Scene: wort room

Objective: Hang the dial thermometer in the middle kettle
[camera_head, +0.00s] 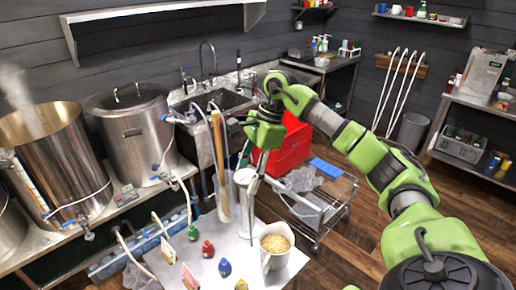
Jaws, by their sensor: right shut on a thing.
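My right gripper (262,152) is high over the front table, fingers pointing down. It is shut on what looks like the dial thermometer, whose thin metal stem (254,186) hangs below the fingers. I cannot make out its dial. The middle kettle (72,165) is an open steel pot at the left with steam rising from it and a sight tube on its front. My gripper is well to the right of this kettle and apart from it. My left gripper is not in view.
A lidded kettle (130,128) stands right of the middle one, and part of another shows at the left edge. A sink (215,105), a red crate (290,145) and a wire cart (325,205) lie behind. The table holds a grain jug (276,243) and small bottles (208,249).

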